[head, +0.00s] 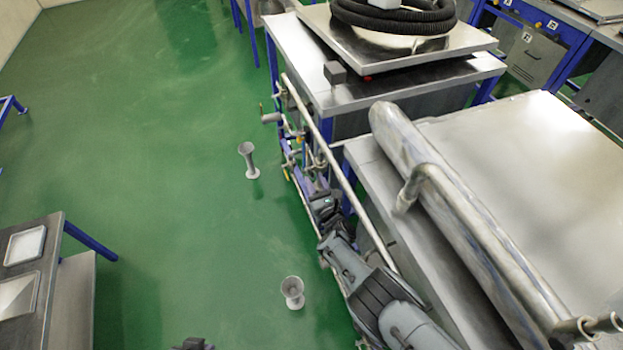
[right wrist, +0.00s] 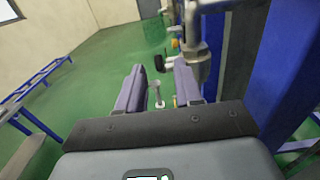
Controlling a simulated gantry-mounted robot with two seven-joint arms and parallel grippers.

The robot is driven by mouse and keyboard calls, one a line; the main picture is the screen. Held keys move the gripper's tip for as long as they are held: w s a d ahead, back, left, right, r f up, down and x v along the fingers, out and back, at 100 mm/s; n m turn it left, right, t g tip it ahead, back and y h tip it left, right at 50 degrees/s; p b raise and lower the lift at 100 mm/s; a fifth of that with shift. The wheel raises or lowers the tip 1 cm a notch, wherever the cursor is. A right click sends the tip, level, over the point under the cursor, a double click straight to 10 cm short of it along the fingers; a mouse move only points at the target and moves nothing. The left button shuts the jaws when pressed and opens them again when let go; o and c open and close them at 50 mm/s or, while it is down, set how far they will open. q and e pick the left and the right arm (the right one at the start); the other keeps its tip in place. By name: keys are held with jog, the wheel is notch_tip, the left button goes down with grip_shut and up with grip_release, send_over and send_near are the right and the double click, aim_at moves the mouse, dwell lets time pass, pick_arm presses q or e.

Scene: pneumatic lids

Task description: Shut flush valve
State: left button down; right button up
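Pipework with several small valves (head: 291,156) runs along the side of the metal table; I cannot tell which is the flush valve. My right gripper (head: 322,203) is beside the lower end of this pipework. In the right wrist view its two fingers (right wrist: 159,88) are apart, with a clear gap. A small grey lever-like part (right wrist: 157,95) shows in the gap, and a black knob (right wrist: 159,63) shows beyond the fingertips. I cannot tell if either touches a finger. A dark part at the bottom edge of the head view may be my left gripper (head: 195,344); its fingers are not clear.
A long metal pipe rail (head: 340,165) slopes past my right arm. A steel table (head: 530,150) stands on the right, with a thick metal cylinder (head: 455,205) along its edge. Two grey funnel-shaped stands (head: 249,160) are on the green floor (head: 150,170), which is mostly clear.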

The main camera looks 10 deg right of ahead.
aim_at(311, 171)
jog(key=b+x, duration=0.2)
jog(key=x, duration=0.1)
jog(key=shift+f, duration=0.15)
jog(key=shift+w+b, duration=0.3)
jog(key=shift+w, duration=0.1)
jog(key=shift+w+a, duration=0.1)
jog(key=shift+w, duration=0.05)
jog(key=shift+r, duration=0.2)
jog(key=shift+c, duration=0.4)
grip_shut()
